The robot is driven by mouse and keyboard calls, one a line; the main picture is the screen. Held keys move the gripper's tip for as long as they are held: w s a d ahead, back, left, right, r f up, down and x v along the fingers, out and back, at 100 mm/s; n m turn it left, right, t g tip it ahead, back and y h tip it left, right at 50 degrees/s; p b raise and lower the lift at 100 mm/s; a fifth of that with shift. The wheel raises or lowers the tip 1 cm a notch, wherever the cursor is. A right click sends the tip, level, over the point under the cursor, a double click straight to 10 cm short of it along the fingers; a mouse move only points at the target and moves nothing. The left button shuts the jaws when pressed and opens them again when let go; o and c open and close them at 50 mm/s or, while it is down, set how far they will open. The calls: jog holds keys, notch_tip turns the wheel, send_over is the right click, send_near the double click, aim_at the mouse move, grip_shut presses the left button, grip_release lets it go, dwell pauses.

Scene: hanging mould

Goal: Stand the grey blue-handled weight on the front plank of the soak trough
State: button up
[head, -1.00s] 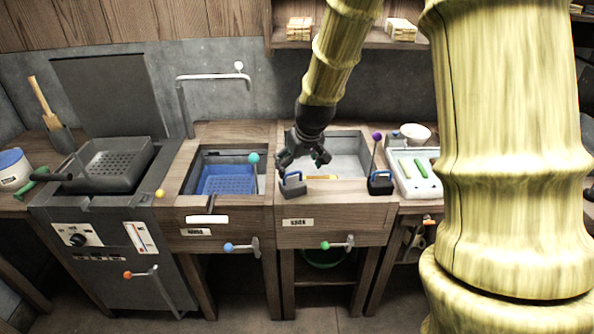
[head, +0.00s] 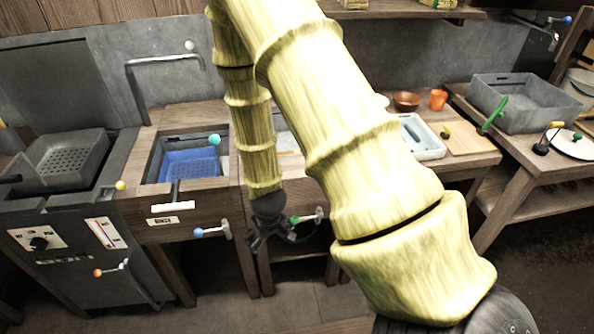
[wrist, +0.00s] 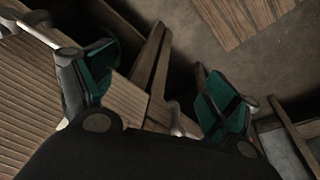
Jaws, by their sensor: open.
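No grey blue-handled weight shows in any view now; my arm covers most of the pale-basin trough (head: 284,140) in the head view. Only a sliver of that basin and its wooden front shows between my arm links. My gripper (head: 267,238) hangs low in front of this trough's wooden front, beside the lever with the green knob. In the wrist view, its two teal-padded fingers (wrist: 152,78) are spread apart with nothing between them. Wood boards and floor lie beyond them.
A trough with a blue perforated tray (head: 195,164) stands left of my gripper. A grey stove unit (head: 60,160) is further left. A white tray (head: 424,140) and a side table with a grey tub (head: 530,100) are to the right. Levers project from the fronts.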

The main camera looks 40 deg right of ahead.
jog(key=s+a+f, duration=0.3)
jog(key=s+f, duration=0.1)
jog(key=s, duration=0.3)
jog(key=s+a+f+g, duration=0.1)
jog(key=s+a+f, duration=0.2)
jog(key=s+f, duration=0.2)
jog(key=s+a+f+g+y, duration=0.1)
jog(key=s+a+f, duration=0.3)
jog(key=s, duration=0.7)
jog(key=shift+s+f+n, duration=0.25)
jog(key=shift+f+n, duration=0.05)
jog(key=shift+f, duration=0.45)
